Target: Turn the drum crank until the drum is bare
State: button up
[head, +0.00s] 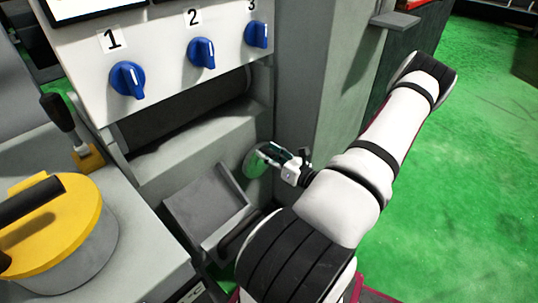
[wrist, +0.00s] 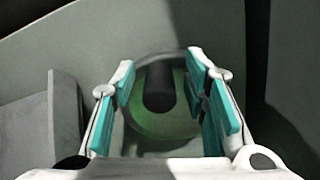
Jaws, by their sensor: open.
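A round green disc (head: 252,163) is set on the grey machine's side wall, low and right of the numbered panel. In the wrist view the green disc (wrist: 158,128) carries a dark rounded piece (wrist: 160,88), perhaps the crank's handle. My gripper (head: 272,152) is in front of the disc and partly covers it. In the wrist view my gripper (wrist: 160,65) is open, with a teal-padded finger on each side of the dark piece. Clear gaps show on both sides. A dark curved surface (head: 185,105) lies under the panel; I cannot tell whether it is the drum.
Blue knobs 1 (head: 127,80), 2 (head: 201,53) and 3 (head: 257,34) sit on the panel above. A grey tilted tray (head: 205,205) is left of my gripper. A yellow-topped round part (head: 50,225) stands at left. The green floor (head: 460,190) at right is clear.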

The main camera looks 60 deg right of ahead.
grip_shut()
jog(key=shift+d+p, duration=0.1)
jog(key=shift+p, duration=0.2)
